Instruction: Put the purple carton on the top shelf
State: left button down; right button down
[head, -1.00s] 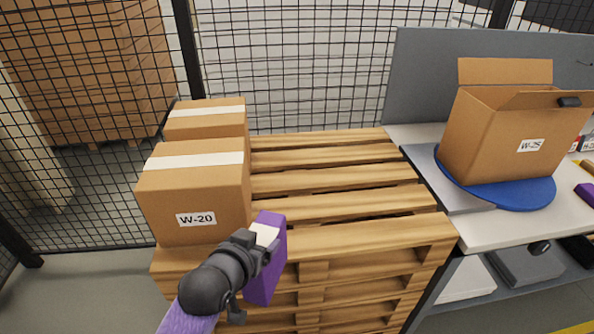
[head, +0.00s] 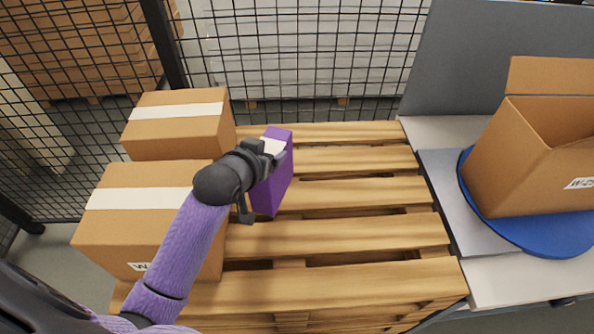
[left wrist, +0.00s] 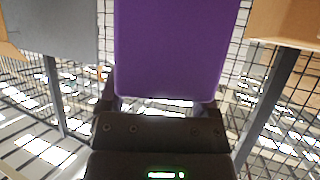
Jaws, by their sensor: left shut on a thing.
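The purple carton (head: 272,180) is upright in my left gripper (head: 264,160), in front of the two brown boxes' right side and over the pallet's slats. My left gripper is shut on it, with a finger on the near side. In the left wrist view the purple carton (left wrist: 168,45) fills the upper middle, between the fingers of my left gripper (left wrist: 165,105). The head view does not show clearly whether the carton touches the pallet. No top shelf can be made out in these frames. My right gripper is not in view.
Two taped brown boxes (head: 178,122) stand on the left of the wooden pallet (head: 370,235); the pallet's right part is bare. At right, an open brown carton (head: 530,150) sits on a blue turntable (head: 510,235) on a bench. A black mesh fence (head: 300,60) stands behind.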

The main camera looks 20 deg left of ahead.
aim_at(265, 198)
pick_arm(q)
notch_tip(265, 198, down, 10)
jog(key=b, duration=0.3)
jog(key=shift+s, duration=0.15)
jog(key=shift+r, duration=0.15)
grip_release()
